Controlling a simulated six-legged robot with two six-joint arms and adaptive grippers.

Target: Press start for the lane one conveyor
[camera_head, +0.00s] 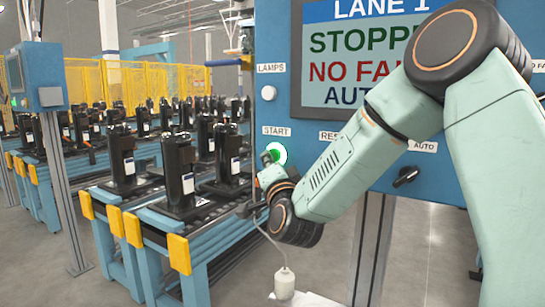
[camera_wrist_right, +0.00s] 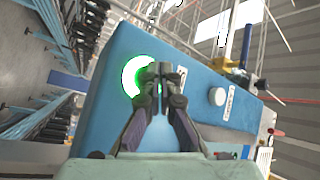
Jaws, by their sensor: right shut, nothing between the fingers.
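The start button (camera_head: 280,152) glows green under the START label on the blue control panel (camera_head: 330,151). My right gripper (camera_head: 268,160) is at the button, partly in front of it. In the right wrist view the same button (camera_wrist_right: 131,76) shows as a bright green ring, and the closed fingertips (camera_wrist_right: 162,70) overlap its right side. The fingers are shut with nothing between them. I cannot tell whether the tips touch the button. The panel's screen (camera_head: 325,50) reads LANE 1, STOPPED, NO FAULT and AUTO, partly covered by my right arm. My left gripper is not in view.
A white lamp (camera_head: 268,93) sits under the LAMPS label, above the button. A black selector knob (camera_head: 405,177) is on the panel at right. Conveyors with black cylindrical compressors (camera_head: 178,170) stand at left, with yellow end blocks (camera_head: 179,254) and a yellow fence behind.

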